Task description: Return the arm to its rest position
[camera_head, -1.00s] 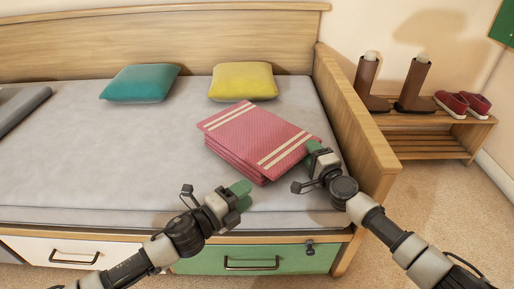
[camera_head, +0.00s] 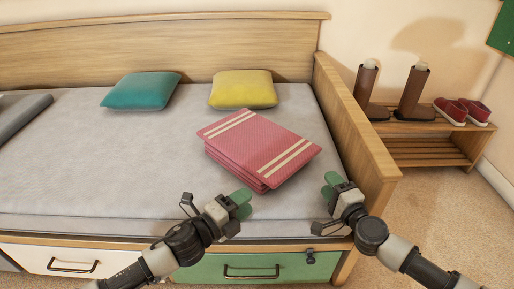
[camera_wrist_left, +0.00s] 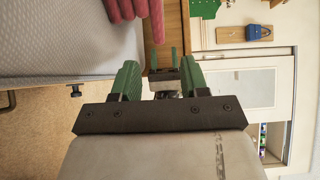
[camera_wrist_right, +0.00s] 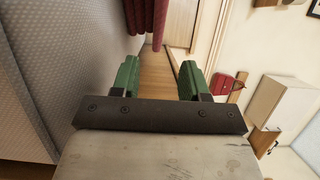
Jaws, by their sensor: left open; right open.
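My left gripper (camera_head: 241,205) is open and empty near the front edge of the bed, in front of the folded blanket. My right gripper (camera_head: 331,186) is open and empty, just right of the blanket and apart from it. The folded red blanket (camera_head: 255,148) with pale stripes lies on the mattress. It also shows at the top of the left wrist view (camera_wrist_left: 120,10) and of the right wrist view (camera_wrist_right: 140,14). The green fingers of both grippers stand apart in the wrist views, with nothing between them.
The bed (camera_head: 100,160) has a wooden end panel (camera_head: 352,115) close to my right arm. A teal pillow (camera_head: 140,90) and a yellow pillow (camera_head: 243,89) lie at the back. A shoe rack (camera_head: 425,150) holds boots and red shoes. Drawers sit below the mattress.

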